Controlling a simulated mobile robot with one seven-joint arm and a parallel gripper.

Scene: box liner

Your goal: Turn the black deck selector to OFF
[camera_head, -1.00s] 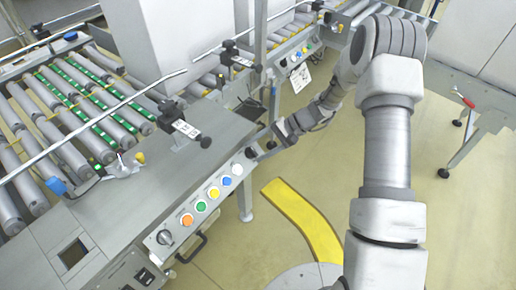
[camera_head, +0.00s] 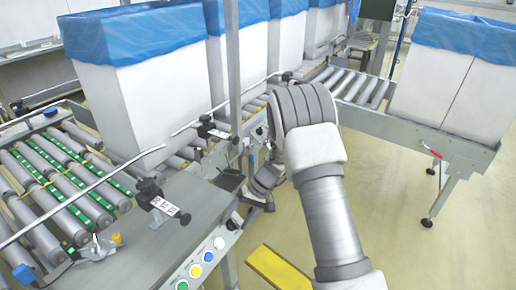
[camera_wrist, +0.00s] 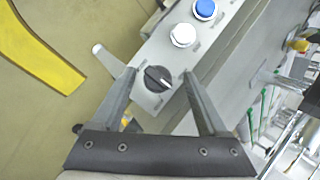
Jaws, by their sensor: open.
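The black deck selector (camera_wrist: 158,78) is a round knob with a pale pointer line, on the end of a grey control panel, past a white button (camera_wrist: 183,35) and a blue button (camera_wrist: 205,9). In the wrist view my gripper (camera_wrist: 158,72) is open, with one finger on each side of the knob and visible gaps between. I cannot tell whether the fingertips reach its depth. The markings around it are too small to read. In the head view the selector (camera_head: 232,224) is a small dark spot by the panel's end, close to my gripper (camera_head: 258,200).
The grey worktop (camera_head: 170,240) lies beside the panel, with a black clamp (camera_head: 152,190) on it. Roller conveyors (camera_head: 55,185) and white boxes with blue liners (camera_head: 130,75) stand behind. Open floor with a yellow stripe (camera_head: 275,268) lies in front.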

